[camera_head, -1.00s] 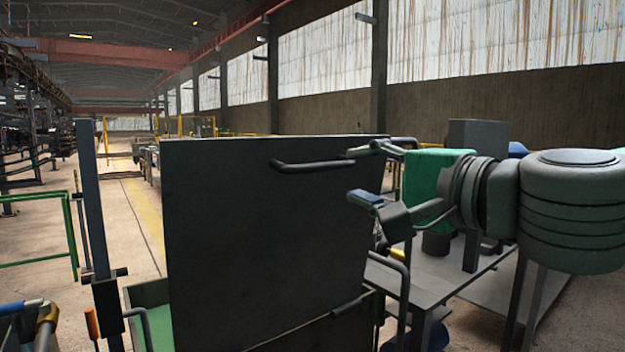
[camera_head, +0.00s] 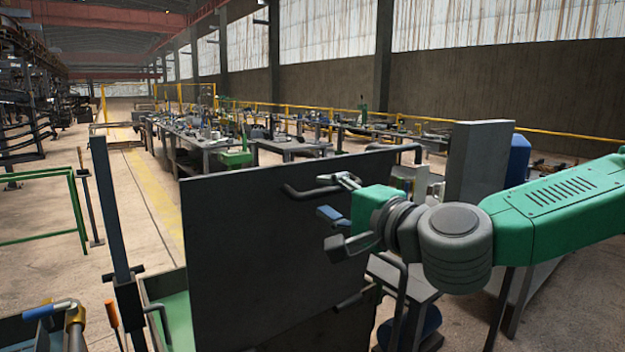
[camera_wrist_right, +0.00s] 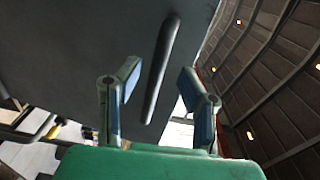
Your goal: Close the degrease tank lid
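The tank lid (camera_head: 270,250) is a large dark panel standing nearly upright in the head view, its top edge raised. A dark bar handle (camera_head: 308,191) sticks out near its top; it also shows in the right wrist view (camera_wrist_right: 161,68). My right gripper (camera_head: 332,208) is open, its blue-padded fingers close to the right end of the handle. In the right wrist view the open fingers (camera_wrist_right: 159,84) point toward the lid, with the handle appearing between them; contact is not visible. Part of the green tank (camera_head: 172,308) shows below left. My left gripper is out of view.
A dark post (camera_head: 112,210) stands left of the lid. A blue-handled brass fitting (camera_head: 72,315) is at the lower left. A grey box (camera_head: 478,160) stands behind my right arm. Workbenches (camera_head: 215,140) line the back; the floor aisle at left is clear.

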